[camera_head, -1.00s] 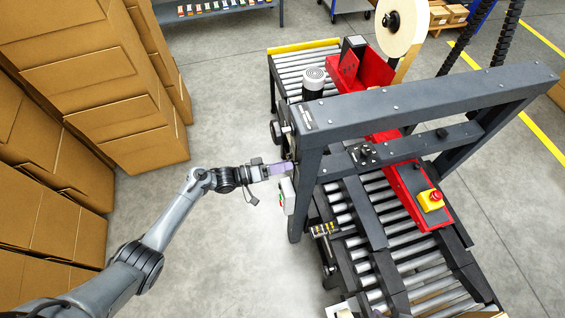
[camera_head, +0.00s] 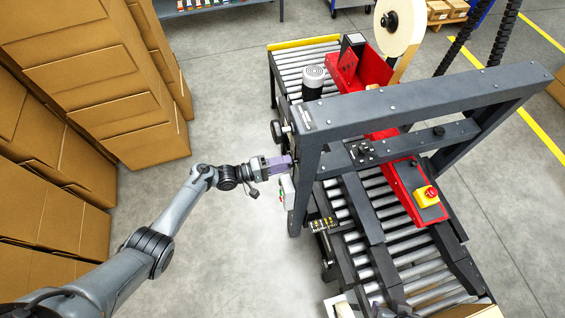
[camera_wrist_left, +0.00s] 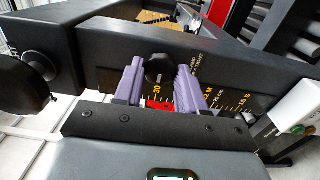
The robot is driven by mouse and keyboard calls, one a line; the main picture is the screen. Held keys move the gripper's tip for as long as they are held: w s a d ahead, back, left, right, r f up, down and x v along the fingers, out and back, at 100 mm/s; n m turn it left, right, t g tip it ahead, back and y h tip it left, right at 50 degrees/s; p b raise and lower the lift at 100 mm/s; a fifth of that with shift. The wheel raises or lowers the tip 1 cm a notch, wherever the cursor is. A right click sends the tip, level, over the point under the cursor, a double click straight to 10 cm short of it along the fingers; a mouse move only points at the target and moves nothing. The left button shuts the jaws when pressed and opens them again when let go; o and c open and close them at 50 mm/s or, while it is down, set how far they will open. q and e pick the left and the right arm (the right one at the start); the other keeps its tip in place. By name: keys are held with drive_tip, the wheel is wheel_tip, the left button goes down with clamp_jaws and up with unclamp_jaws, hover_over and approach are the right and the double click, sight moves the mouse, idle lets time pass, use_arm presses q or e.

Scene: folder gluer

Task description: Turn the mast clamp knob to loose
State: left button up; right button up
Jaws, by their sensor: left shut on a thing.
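The mast clamp knob (camera_wrist_left: 158,68) is a dark, faceted knob on the machine's dark frame, seen in the left wrist view. My left gripper (camera_wrist_left: 159,82) has its two purple fingers on either side of the knob and is shut on it. A printed scale with yellow marks and a red pointer (camera_wrist_left: 158,104) shows just below the knob, between the fingers. In the head view my left gripper (camera_head: 281,164) reaches the left post of the machine; there the knob is hidden by the fingers. My right gripper is not in view.
A black handwheel (camera_wrist_left: 25,86) sits left of the fingers. A pale control box (camera_head: 287,192) with buttons hangs just below the gripper. The dark crossbeam (camera_head: 420,100) spans the roller conveyor. Stacked cartons (camera_head: 100,80) stand at left, with clear floor between.

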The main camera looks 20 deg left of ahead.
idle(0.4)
use_arm(q)
drive_tip(key=o, duration=1.1)
drive_tip(key=b+v, duration=0.1)
drive_tip(key=v, duration=1)
